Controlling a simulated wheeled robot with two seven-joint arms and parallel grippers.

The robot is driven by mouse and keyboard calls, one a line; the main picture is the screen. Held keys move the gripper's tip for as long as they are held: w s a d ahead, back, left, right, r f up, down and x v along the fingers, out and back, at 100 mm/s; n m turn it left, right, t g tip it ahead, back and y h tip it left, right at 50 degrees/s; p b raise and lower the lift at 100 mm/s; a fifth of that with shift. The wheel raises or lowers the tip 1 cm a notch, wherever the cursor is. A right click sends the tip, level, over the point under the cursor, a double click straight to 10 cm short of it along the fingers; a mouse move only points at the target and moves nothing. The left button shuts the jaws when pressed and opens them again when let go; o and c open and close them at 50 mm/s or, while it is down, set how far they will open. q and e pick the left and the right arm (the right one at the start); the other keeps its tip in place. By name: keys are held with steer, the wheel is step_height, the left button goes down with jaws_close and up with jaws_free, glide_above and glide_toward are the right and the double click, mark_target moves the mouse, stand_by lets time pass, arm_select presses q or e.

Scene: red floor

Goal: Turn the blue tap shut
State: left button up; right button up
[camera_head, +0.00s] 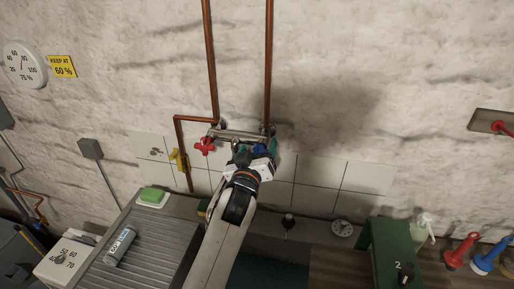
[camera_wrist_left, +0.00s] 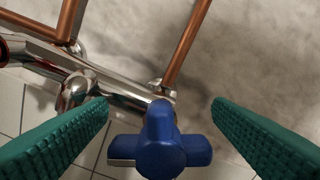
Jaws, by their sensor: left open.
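The blue tap (camera_wrist_left: 160,150) has a handle with several lobes and fills the lower middle of the left wrist view. In the head view the blue tap (camera_head: 262,149) is mostly hidden by my left gripper. My left gripper (camera_wrist_left: 160,125) is open, with one green ridged finger on each side of the tap handle; both fingers appear apart from it. In the head view my left gripper (camera_head: 256,158) is up at the wall mixer. A red tap (camera_head: 204,146) sits on the left end of the chrome mixer (camera_head: 238,134). My right gripper is out of view.
Copper pipes (camera_head: 270,70) run down the wall to the mixer. A yellow lever (camera_head: 178,159) is on a pipe to its left.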

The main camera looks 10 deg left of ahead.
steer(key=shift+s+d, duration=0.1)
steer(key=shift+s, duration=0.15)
arm_select(q)
steer(key=shift+c, duration=1)
steer(key=c, duration=0.8)
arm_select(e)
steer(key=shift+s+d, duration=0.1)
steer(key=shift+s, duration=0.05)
